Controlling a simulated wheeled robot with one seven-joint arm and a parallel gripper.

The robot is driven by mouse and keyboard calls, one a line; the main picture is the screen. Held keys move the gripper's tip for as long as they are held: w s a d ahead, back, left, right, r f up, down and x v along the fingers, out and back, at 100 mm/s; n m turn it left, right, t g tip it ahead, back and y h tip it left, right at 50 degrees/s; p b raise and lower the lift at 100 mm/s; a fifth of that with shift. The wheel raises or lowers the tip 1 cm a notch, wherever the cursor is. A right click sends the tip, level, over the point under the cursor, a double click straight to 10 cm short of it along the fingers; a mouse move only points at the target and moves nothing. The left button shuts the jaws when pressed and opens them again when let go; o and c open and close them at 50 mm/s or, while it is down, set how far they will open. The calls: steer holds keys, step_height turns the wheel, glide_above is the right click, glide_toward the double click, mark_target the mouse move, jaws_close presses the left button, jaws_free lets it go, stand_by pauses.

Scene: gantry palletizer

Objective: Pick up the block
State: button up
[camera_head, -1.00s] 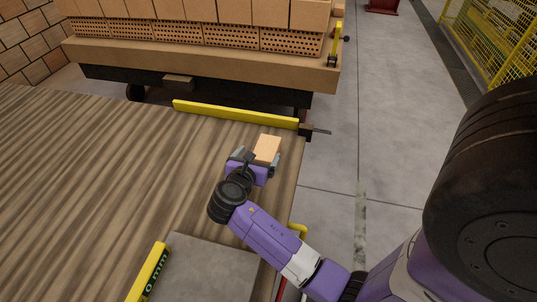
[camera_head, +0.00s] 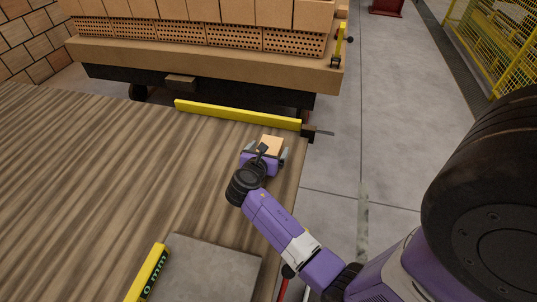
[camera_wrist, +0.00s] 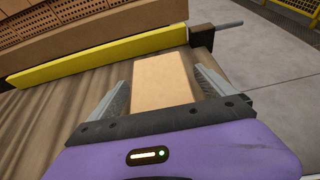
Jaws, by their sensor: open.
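The block (camera_head: 271,144) is a small tan box on the wooden table, near its right edge and short of the yellow bar. My gripper (camera_head: 267,153) is open around the near part of the block. In the wrist view the block (camera_wrist: 161,80) lies between the two grey fingers of my gripper (camera_wrist: 162,92). A gap shows beside the left finger, and the right finger is closer to the block. The block's lower sides and near end are hidden by the gripper.
The wooden table (camera_head: 90,180) is clear on the left. A yellow bar (camera_head: 235,114) lies along its far edge, with a dark clamp (camera_head: 307,134) at the right end. A grey plate (camera_head: 212,270) and yellow gauge (camera_head: 148,272) lie nearer. A loaded cart (camera_head: 200,58) stands beyond.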

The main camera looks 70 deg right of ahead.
steer(key=shift+c, duration=0.4)
steer(key=c, duration=1.8)
steer(key=shift+r, duration=0.15)
jaws_close()
steer(key=shift+r, duration=0.1)
